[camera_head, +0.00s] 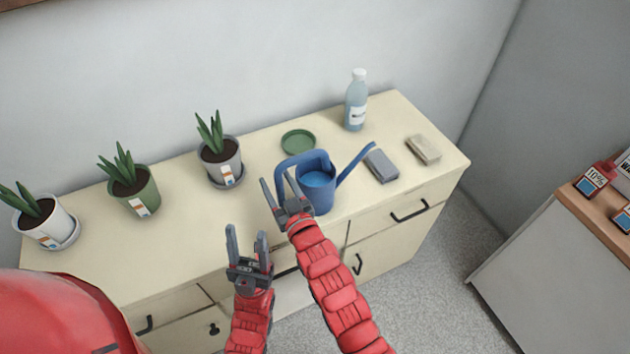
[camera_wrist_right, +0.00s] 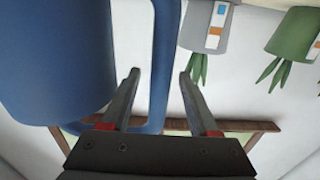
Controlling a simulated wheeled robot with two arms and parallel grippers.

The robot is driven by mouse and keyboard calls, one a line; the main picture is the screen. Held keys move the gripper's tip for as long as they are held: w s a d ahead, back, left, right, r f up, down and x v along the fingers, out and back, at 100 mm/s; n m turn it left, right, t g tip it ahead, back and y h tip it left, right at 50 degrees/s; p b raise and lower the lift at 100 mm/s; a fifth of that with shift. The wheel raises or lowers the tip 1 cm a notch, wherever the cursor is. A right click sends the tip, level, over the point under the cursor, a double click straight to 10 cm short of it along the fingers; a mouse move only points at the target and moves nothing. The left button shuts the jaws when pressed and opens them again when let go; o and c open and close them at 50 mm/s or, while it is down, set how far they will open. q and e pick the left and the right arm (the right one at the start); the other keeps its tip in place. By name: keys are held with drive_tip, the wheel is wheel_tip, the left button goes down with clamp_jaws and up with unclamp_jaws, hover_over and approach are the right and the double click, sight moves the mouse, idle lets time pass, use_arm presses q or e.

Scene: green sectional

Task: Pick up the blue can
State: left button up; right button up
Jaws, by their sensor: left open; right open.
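The blue can is a watering can (camera_head: 318,198) with a loop handle on its left and a long spout to the right. It stands upright on the cream cabinet (camera_head: 190,235). My right gripper (camera_head: 278,178) is open at the can's handle side, partly covering the can. In the right wrist view the can's body (camera_wrist_right: 55,60) fills the left. Its handle (camera_wrist_right: 166,55) shows between my open right fingers (camera_wrist_right: 160,73); I cannot tell whether it is inside the jaws. My left gripper (camera_head: 246,232) is open and empty near the cabinet's front edge.
Potted plants in white (camera_head: 45,225), green (camera_head: 137,195) and grey (camera_head: 220,165) pots stand to the left. A green saucer (camera_head: 298,142) and a bottle (camera_head: 356,105) are behind the can. A grey block (camera_head: 381,166) and a beige block (camera_head: 423,150) lie right.

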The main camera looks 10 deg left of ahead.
drive_tip(key=shift+x, duration=0.9)
clamp_jaws()
